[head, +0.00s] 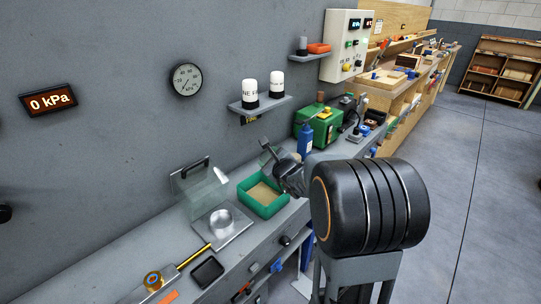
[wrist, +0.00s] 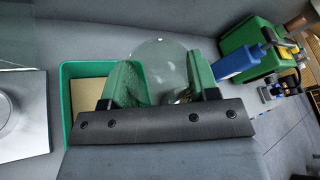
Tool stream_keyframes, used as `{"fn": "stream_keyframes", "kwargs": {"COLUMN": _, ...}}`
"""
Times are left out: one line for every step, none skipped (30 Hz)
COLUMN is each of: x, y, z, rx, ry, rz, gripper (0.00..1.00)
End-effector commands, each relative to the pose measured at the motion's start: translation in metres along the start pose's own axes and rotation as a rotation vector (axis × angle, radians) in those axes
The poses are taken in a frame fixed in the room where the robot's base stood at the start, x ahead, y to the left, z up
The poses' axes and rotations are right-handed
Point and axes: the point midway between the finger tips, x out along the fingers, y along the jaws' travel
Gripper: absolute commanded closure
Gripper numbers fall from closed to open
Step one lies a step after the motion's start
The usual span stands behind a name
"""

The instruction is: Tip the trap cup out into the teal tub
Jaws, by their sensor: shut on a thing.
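My gripper (wrist: 160,80) is shut on the clear trap cup (wrist: 160,58), held between its two green fingers in the wrist view. The cup looks round and see-through, with a few small specks near the right finger; its tilt is hard to tell. In the head view my gripper (head: 276,163) is over the back right of the teal tub (head: 254,207), and the cup cannot be made out clearly. The tub is an open rectangular box with a tan, sand-like floor. In the wrist view the tub (wrist: 66,100) lies behind and left of the fingers, partly hidden by my gripper.
A clear-lidded box with a metal plate (head: 237,222) stands left of the tub. A blue bottle (head: 305,138) and a green machine (head: 318,125) stand at the right. A shelf (head: 260,104) with two white jars hangs above. A black tray (head: 207,271) lies in front.

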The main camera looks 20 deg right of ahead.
Motion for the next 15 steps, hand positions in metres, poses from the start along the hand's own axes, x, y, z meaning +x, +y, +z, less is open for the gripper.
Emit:
{"fn": "stream_keyframes", "kwargs": {"x": -0.003, "y": -0.006, "z": 0.008, "rx": 0.016, "ry": 0.004, "rz": 0.007, "gripper": 0.68}}
{"fn": "stream_keyframes", "kwargs": {"x": -0.003, "y": -0.007, "z": 0.009, "rx": 0.026, "ry": 0.006, "rz": 0.012, "gripper": 0.68}}
{"fn": "stream_keyframes", "kwargs": {"x": -0.004, "y": -0.008, "z": 0.01, "rx": 0.04, "ry": 0.007, "rz": 0.017, "gripper": 0.68}}
{"fn": "stream_keyframes", "kwargs": {"x": -0.004, "y": -0.009, "z": 0.011, "rx": 0.049, "ry": 0.008, "rz": 0.022, "gripper": 0.68}}
{"fn": "stream_keyframes", "kwargs": {"x": -0.004, "y": -0.009, "z": 0.012, "rx": 0.059, "ry": 0.009, "rz": 0.026, "gripper": 0.68}}
{"fn": "stream_keyframes", "kwargs": {"x": -0.004, "y": -0.01, "z": 0.013, "rx": 0.073, "ry": 0.012, "rz": 0.032, "gripper": 0.68}}
{"fn": "stream_keyframes", "kwargs": {"x": -0.005, "y": -0.011, "z": 0.014, "rx": 0.083, "ry": 0.013, "rz": 0.037, "gripper": 0.68}}
{"fn": "stream_keyframes", "kwargs": {"x": -0.005, "y": -0.012, "z": 0.015, "rx": 0.093, "ry": 0.013, "rz": 0.041, "gripper": 0.68}}
{"fn": "stream_keyframes", "kwargs": {"x": -0.006, "y": -0.013, "z": 0.017, "rx": 0.108, "ry": 0.015, "rz": 0.046, "gripper": 0.68}}
{"fn": "stream_keyframes", "kwargs": {"x": -0.006, "y": -0.013, "z": 0.017, "rx": 0.118, "ry": 0.017, "rz": 0.051, "gripper": 0.68}}
{"fn": "stream_keyframes", "kwargs": {"x": -0.007, "y": -0.014, "z": 0.018, "rx": 0.128, "ry": 0.018, "rz": 0.055, "gripper": 0.68}}
{"fn": "stream_keyframes", "kwargs": {"x": -0.007, "y": -0.015, "z": 0.02, "rx": 0.142, "ry": 0.02, "rz": 0.061, "gripper": 0.68}}
{"fn": "stream_keyframes", "kwargs": {"x": -0.007, "y": -0.015, "z": 0.021, "rx": 0.154, "ry": 0.021, "rz": 0.065, "gripper": 0.68}}
{"fn": "stream_keyframes", "kwargs": {"x": -0.007, "y": -0.016, "z": 0.022, "rx": 0.164, "ry": 0.022, "rz": 0.07, "gripper": 0.68}}
{"fn": "stream_keyframes", "kwargs": {"x": -0.008, "y": -0.017, "z": 0.023, "rx": 0.178, "ry": 0.023, "rz": 0.076, "gripper": 0.68}}
